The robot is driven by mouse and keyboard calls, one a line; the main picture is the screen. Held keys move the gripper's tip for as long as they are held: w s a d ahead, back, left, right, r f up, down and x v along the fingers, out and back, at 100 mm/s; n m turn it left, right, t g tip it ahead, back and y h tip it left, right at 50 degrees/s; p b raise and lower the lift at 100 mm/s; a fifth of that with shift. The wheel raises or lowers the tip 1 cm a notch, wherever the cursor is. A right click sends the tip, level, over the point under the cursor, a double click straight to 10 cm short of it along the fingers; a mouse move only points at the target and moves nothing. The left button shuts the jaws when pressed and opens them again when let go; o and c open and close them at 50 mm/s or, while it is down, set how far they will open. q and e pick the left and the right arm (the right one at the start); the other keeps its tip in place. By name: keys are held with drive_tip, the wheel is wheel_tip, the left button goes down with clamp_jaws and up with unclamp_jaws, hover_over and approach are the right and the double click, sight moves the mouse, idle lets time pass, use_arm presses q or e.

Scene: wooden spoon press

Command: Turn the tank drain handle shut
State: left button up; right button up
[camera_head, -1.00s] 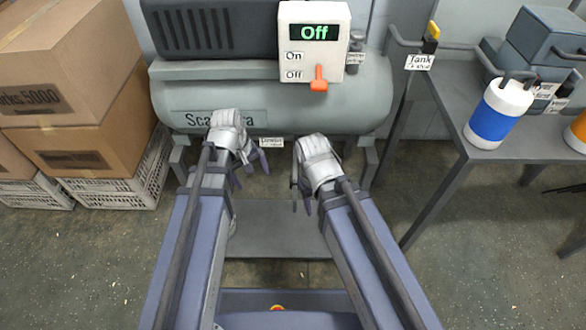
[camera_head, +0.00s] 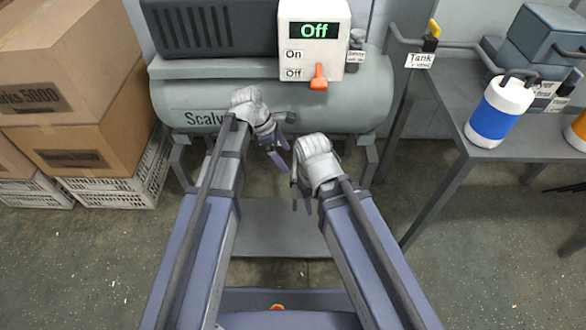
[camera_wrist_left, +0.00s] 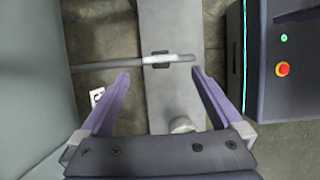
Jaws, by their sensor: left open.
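In the left wrist view, a thin pale grey bar (camera_wrist_left: 110,64) runs sideways from the grey tank side toward the middle, with a dark collar on it; it looks like the drain pipe or handle, but I cannot tell how it is turned. My left gripper (camera_wrist_left: 160,76) is open, its purple fingers on either side of the bar's outer part, with no clear grip. In the head view the left gripper (camera_head: 284,154) is below the front of the tank (camera_head: 345,103) and hides the drain area. My right gripper (camera_head: 302,203) hangs lower, to the right; its finger gap is unclear.
A control box (camera_head: 313,45) above the tank reads Off, with an orange lever (camera_head: 318,78). A grey table (camera_head: 520,145) with a blue and white jug (camera_head: 497,112) stands right. Cardboard boxes (camera_head: 60,95) stand left. A small white label (camera_wrist_left: 97,96) shows beside the bar.

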sight(295, 170)
use_arm(q)
drive_tip(key=b+x, duration=0.6)
drive_tip(key=x, duration=0.1)
drive_tip(key=shift+f+b, duration=0.3)
drive_tip(key=shift+f, duration=0.05)
drive_tip(key=shift+r, duration=0.1)
drive_tip(key=shift+c, duration=0.2)
drive_tip(key=c, duration=1.2)
